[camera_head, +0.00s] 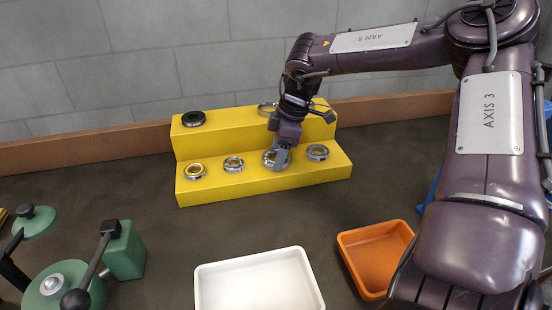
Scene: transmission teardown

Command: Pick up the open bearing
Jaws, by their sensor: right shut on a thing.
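My right gripper (280,158) reaches down to the lower step of the yellow stepped stand and is shut on a bearing (268,157), the third ring from the left. The gripper hides part of this ring, and I cannot tell whether it has left the step. Other bearings on the lower step are a ring with a yellowish centre (195,171), a silver ring (233,164) and a silver ring at the right (317,152). I cannot tell from their size which is the open type. My left gripper is out of view.
The yellow stand (265,184) also holds a dark ring (194,118) and a pale ring (267,108) on its upper step. A white tray (205,283) and an orange tray (349,240) are in front. Green equipment (124,252) stands at the left. Bare table lies between.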

